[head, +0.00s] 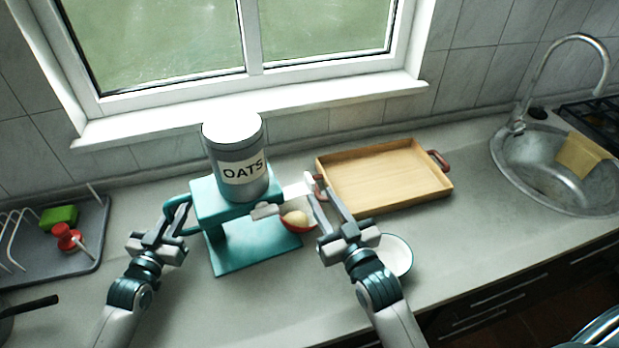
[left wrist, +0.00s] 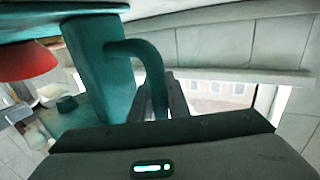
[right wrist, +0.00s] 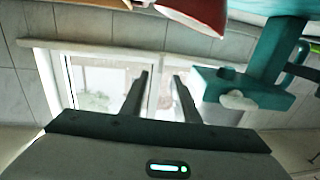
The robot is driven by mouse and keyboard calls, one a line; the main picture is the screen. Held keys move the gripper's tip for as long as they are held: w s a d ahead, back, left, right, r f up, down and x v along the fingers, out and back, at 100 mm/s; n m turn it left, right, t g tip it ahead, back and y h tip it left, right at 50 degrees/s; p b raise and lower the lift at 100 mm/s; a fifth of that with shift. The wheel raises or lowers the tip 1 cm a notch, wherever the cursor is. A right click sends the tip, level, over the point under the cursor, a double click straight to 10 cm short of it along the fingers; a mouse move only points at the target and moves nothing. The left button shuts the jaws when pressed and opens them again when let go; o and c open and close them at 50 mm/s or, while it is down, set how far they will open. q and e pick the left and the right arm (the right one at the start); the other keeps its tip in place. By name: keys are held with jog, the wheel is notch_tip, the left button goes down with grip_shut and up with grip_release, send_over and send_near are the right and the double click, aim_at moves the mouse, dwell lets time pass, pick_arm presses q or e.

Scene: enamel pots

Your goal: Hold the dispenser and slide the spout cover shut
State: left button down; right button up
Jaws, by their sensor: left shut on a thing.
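The dispenser is a teal stand (head: 240,253) with a grey canister (head: 233,150) labelled OATS, upright on the counter. My left gripper (head: 176,218) is shut on its teal side handle (left wrist: 150,62).
A red bowl (head: 309,225) with pale contents stands at the dispenser's right. A wooden tray (head: 385,180) lies behind my right gripper. A white bowl (head: 398,252) is beside my right arm. A dish rack (head: 85,250) is at left, a sink (head: 540,175) at right.

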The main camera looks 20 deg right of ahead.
aim_at(313, 185)
jog(key=w, duration=0.5)
jog(key=w+a, duration=0.1)
jog(key=w, duration=0.2)
jog(key=shift+w, duration=0.15)
grip_shut()
dwell(1.2)
